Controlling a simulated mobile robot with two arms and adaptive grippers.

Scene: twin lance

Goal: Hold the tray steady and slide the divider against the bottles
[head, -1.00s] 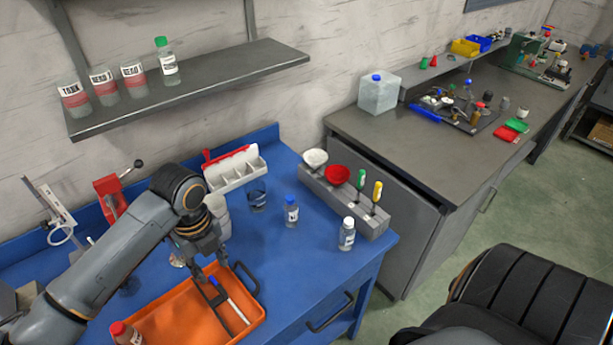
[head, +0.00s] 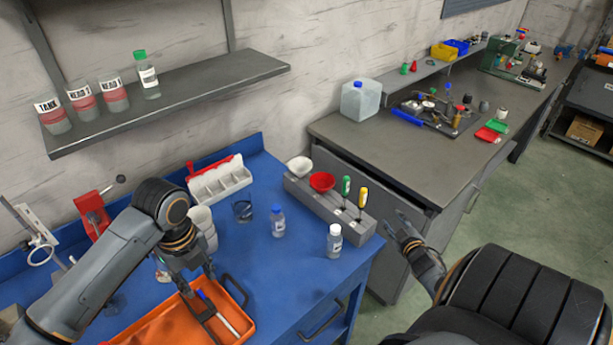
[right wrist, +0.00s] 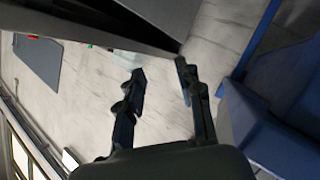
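The orange tray (head: 165,330) lies on the blue bench at the bottom of the head view, its near part cut off. A dark strip (head: 215,325), perhaps the divider, lies in it beside a blue-and-white pen-like piece (head: 217,313). My left gripper (head: 199,281) is over the tray's far end, fingers apart; whether they touch anything is unclear. A blue-capped bottle (head: 278,222) and a white-capped bottle (head: 334,241) stand on the bench behind the tray. My right gripper (head: 402,226) is open and empty, right of the bench; its fingers also show in the right wrist view (right wrist: 160,85).
A grey holder (head: 330,205) with funnels and screwdrivers stands at the bench's right back. A white bin rack (head: 220,182) and clear beaker (head: 242,210) are behind the tray. A shelf (head: 170,105) with jars hangs above. A grey counter (head: 400,150) stands behind right.

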